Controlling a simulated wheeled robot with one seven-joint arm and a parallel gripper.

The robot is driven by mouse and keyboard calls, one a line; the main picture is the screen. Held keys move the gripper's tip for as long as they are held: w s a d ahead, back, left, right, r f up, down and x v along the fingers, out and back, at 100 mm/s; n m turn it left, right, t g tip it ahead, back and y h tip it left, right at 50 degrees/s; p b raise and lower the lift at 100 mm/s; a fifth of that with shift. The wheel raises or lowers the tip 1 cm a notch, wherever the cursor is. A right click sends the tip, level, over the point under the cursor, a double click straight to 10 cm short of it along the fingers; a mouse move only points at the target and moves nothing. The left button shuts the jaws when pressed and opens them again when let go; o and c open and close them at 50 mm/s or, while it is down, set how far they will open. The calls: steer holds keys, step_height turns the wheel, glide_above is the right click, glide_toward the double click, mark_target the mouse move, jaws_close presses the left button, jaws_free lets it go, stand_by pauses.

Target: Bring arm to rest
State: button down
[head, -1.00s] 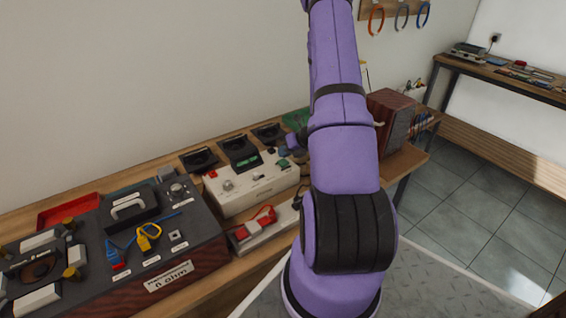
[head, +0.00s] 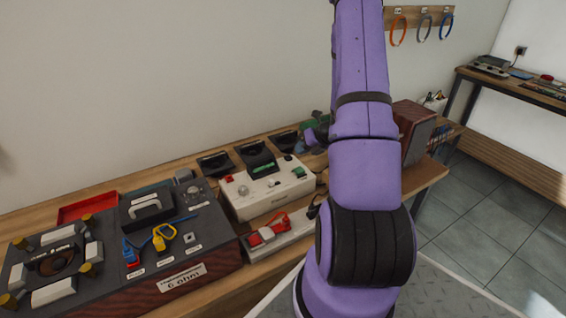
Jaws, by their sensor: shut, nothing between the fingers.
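My purple arm, with black joint covers, rises from the bottom of the head view and runs out of the top edge. A small purple and dark grey part, which looks like my gripper (head: 316,132), shows just left of the arm, above the far part of the workbench (head: 432,178). It is mostly hidden behind the arm. It appears shut, and no held object shows.
On the bench stand a dark box labelled 6 ohm (head: 185,282), a white instrument (head: 268,190), a red-handled switch (head: 268,232), a red tray (head: 85,207) and a brown box (head: 415,130). Cable loops (head: 399,30) hang on the wall. Tiled floor (head: 490,235) at right is clear.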

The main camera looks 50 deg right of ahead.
steer(key=a+r+n+g+y, duration=0.3)
steer(key=a+r+n+g, duration=0.1)
steer(key=a+r+n, duration=1.8)
steer(key=s+a+r+n+h, duration=0.3)
steer(key=s+a+r+n, duration=0.3)
steer(key=s+n, duration=0.3)
steer(key=s+a+r+n+h, duration=0.3)
steer(key=s+a+r+n, duration=0.3)
steer(key=s+r+n, duration=0.2)
steer(key=shift+s+a+r+n+t, duration=0.15)
steer(key=shift+s+a+n+t, duration=0.15)
steer(key=shift+s+n, duration=0.8)
steer(key=c, duration=1.8)
jaws_free()
steer(key=shift+c, duration=0.2)
